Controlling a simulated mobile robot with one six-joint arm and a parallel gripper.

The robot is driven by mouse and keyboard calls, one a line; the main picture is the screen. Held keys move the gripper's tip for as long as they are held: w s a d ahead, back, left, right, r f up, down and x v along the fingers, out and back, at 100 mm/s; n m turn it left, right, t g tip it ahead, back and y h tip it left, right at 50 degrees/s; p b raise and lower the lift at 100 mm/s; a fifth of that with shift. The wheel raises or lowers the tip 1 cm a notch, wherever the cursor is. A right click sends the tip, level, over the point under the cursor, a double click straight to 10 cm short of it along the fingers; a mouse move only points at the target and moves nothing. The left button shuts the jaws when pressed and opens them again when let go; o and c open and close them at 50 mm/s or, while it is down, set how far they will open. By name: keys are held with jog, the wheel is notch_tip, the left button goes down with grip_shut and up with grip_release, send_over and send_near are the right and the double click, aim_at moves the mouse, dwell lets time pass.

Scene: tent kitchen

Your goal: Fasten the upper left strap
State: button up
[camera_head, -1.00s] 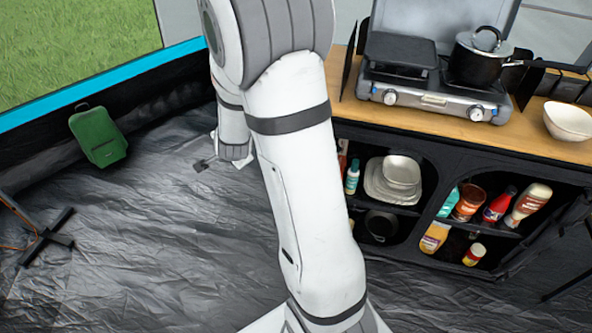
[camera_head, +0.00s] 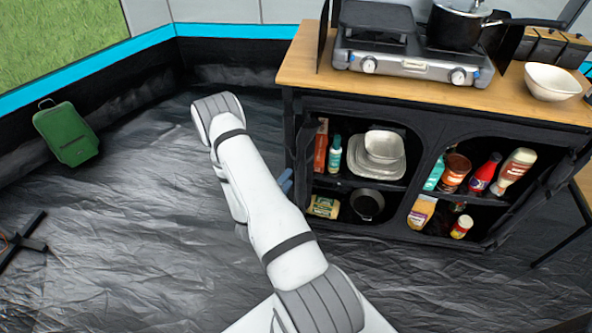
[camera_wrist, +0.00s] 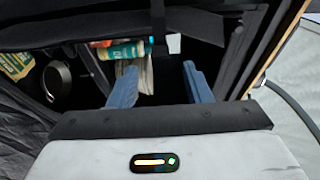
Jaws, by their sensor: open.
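In the wrist view, a narrow dark strap (camera_wrist: 158,22) hangs across the black rolled fabric (camera_wrist: 95,32) at the cabinet opening, above the space between my fingers. Its lower end looks loose; I cannot make out a fastener. My gripper (camera_wrist: 160,88) is open, its two blue fingers pointing at the opening with nothing between them. In the head view a blue fingertip (camera_head: 286,182) shows beside the left side of the black fabric cabinet (camera_head: 420,118). My arm hides most of the gripper there. The strap is too small to tell in the head view.
Bottles, dishes and a pan (camera_head: 367,204) fill the cabinet shelves. A stove (camera_head: 410,66) with a pot (camera_head: 455,30) and a white bowl (camera_head: 553,80) stand on the wooden top (camera_head: 520,103). The floor (camera_head: 150,240) between is mostly clear.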

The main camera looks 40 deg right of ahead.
aim_at(298, 167)
jog(key=x, duration=0.7)
jog(key=shift+d, duration=0.3)
jog(key=shift+c, duration=0.4)
grip_shut()
